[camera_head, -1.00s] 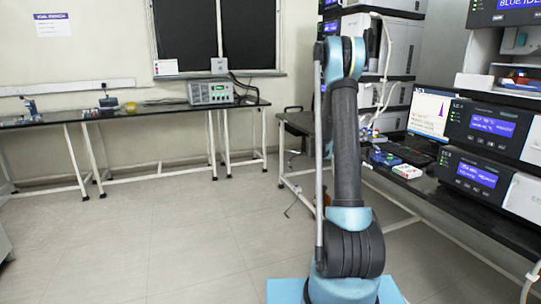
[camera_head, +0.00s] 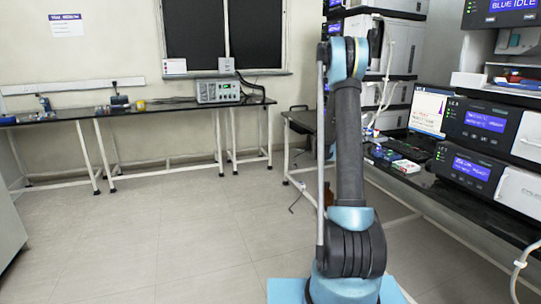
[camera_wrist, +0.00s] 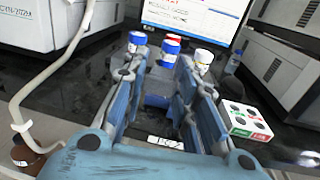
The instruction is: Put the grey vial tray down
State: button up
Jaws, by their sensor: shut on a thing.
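In the wrist view my gripper (camera_wrist: 158,72) has its two blue fingers a little apart, with something held between them. The grey vial tray is mostly hidden between the fingers, and I cannot make out its outline. In the head view my arm hides the gripper.
A black bench (camera_head: 450,203) runs along the right with stacked instruments (camera_head: 483,122) and a monitor (camera_head: 428,108). A white box with red and green patches (camera_wrist: 243,120) lies right of the fingers. A brown-capped bottle (camera_wrist: 25,155) is at lower left. The floor (camera_head: 170,240) is clear.

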jog(key=w+a+f+n+t+y, duration=0.2)
jog(key=a+n+t+y, duration=0.1)
jog(key=a, duration=0.5)
jog(key=w+a+f+n+t+y, duration=0.2)
jog(key=w+a+n+t+y, duration=0.1)
jog(key=a+n+y, duration=0.2)
jog(key=w+a+f+n+t+y, duration=0.1)
jog(key=w+a+n+t+y, duration=0.2)
jog(key=a+y, duration=0.5)
jog(key=a+n+t, duration=0.1)
jog(key=a, duration=0.4)
jog(key=shift+f+n, duration=0.4)
jog(key=shift+s, duration=0.1)
